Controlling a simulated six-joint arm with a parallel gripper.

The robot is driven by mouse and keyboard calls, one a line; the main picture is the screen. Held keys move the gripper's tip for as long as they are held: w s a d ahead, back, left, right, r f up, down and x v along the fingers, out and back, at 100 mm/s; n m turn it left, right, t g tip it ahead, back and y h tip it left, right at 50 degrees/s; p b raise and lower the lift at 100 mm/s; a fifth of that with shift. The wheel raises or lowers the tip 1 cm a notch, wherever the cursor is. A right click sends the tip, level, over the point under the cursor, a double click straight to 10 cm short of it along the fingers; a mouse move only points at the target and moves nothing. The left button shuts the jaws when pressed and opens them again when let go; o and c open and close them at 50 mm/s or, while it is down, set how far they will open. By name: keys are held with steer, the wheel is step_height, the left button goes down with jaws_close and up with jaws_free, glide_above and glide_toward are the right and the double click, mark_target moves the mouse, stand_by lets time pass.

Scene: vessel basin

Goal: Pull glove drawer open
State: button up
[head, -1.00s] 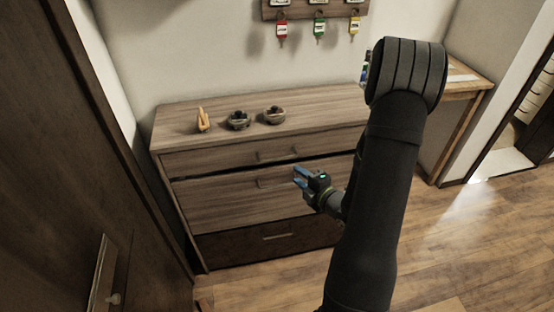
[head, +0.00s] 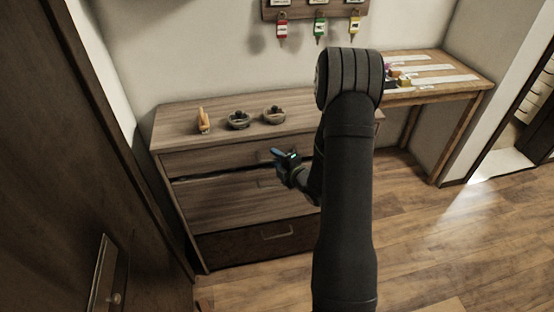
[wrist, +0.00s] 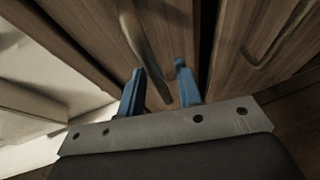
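A wooden dresser (head: 165,125) has a top drawer (head: 205,160), a middle drawer (head: 225,203) and a dark bottom drawer (head: 225,248). No label shows which is the glove drawer. My gripper (head: 275,154) is at the top drawer's front, by its handle, which it partly hides in the head view. In the wrist view, my gripper (wrist: 160,82) is open, with blue fingers apart. The top drawer's bar handle (wrist: 143,42) runs down between them; contact cannot be told. The middle drawer's handle (wrist: 278,38) is off to the right.
On the dresser top stand an orange-tan object (head: 203,121) and two small bowls (head: 238,120) (head: 274,115). A key rack (head: 300,10) with coloured tags hangs above. A wooden table (head: 440,92) stands at right. A dark door (head: 60,150) is at left. The floor (head: 430,220) is clear.

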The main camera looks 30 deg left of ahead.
steer(key=shift+c, duration=0.4)
jaws_close()
steer(key=s+d, duration=1)
steer(key=shift+s+d, duration=0.2)
steer(key=shift+d, duration=0.1)
steer(key=shift+o, duration=0.4)
jaws_free()
steer(key=v, duration=1.7)
steer(key=shift+s+d, duration=0.1)
steer(key=shift+d, duration=0.05)
